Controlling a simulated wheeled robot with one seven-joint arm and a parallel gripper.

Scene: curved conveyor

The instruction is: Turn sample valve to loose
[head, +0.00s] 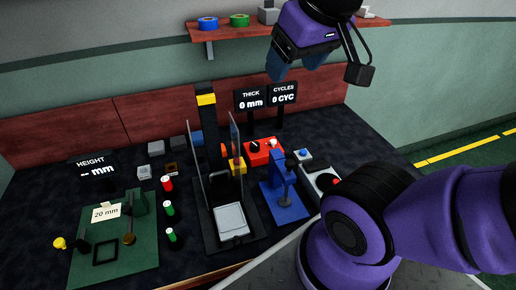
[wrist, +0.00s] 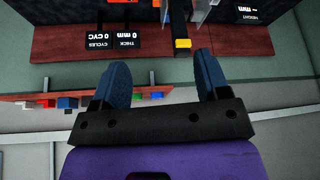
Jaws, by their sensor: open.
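My gripper (head: 294,64) is raised high above the back of the bench, near the shelf, with its blue fingers apart and empty. In the wrist view my gripper (wrist: 160,62) also shows both fingers spread with nothing between them. No part carries a readable sample valve label. Possible turning parts are a black knob (head: 255,146) on a red box (head: 265,155), a dark-topped blue stand (head: 284,197), and a yellow knob (head: 59,243) by the green board. The gripper is well above and apart from all of these. Whether any is loose cannot be told.
A tall press frame (head: 206,130) with clear side panels stands mid-bench. Two displays (head: 283,95) stand behind it. A red shelf (head: 220,30) with tape rolls runs along the wall. A green board (head: 115,260) and several small cylinders (head: 170,209) lie left. My arm covers the bench's right side.

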